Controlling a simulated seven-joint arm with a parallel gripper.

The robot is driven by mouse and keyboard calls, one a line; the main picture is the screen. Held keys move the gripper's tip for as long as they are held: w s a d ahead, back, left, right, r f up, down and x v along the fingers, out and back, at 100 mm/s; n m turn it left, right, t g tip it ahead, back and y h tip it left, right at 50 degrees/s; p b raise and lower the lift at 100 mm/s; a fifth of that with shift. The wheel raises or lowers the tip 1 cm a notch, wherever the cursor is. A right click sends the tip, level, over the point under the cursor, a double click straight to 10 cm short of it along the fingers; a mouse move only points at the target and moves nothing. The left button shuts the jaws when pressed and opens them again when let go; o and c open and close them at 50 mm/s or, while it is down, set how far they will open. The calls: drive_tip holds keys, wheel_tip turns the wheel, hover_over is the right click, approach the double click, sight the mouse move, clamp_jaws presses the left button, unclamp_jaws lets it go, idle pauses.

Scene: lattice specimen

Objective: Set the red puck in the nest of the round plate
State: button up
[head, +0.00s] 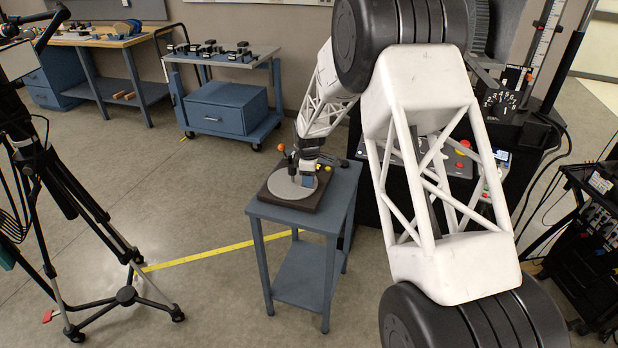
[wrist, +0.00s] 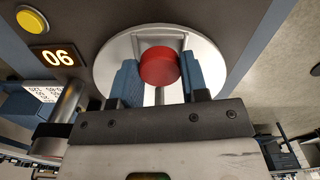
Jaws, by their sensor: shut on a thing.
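The red puck (wrist: 159,67) sits between the two blue jaws of my gripper (wrist: 158,76) in the wrist view, and the jaws are shut on it. The pale round plate (wrist: 107,65) lies behind the puck, with a grey frame-like recess around the puck's far edge. I cannot tell whether the puck touches the plate. In the head view the round plate (head: 284,189) lies on a dark base on a small blue-grey table, and my gripper (head: 307,181) is over its right part. The puck cannot be made out there.
The small table (head: 339,205) has narrow free margins. A black tripod (head: 125,293) stands to the left.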

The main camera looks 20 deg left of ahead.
drive_tip(key=shift+f, duration=0.6)
idle(1.0)
drive_tip(key=o, duration=1.3)
drive_tip(key=shift+o, duration=0.2)
drive_tip(key=shift+r, duration=0.1)
drive_tip(key=shift+r, duration=2.5)
drive_tip(key=shift+r, duration=0.1)
wheel_tip(320, 180, up, 8)
drive_tip(key=shift+f, duration=0.2)
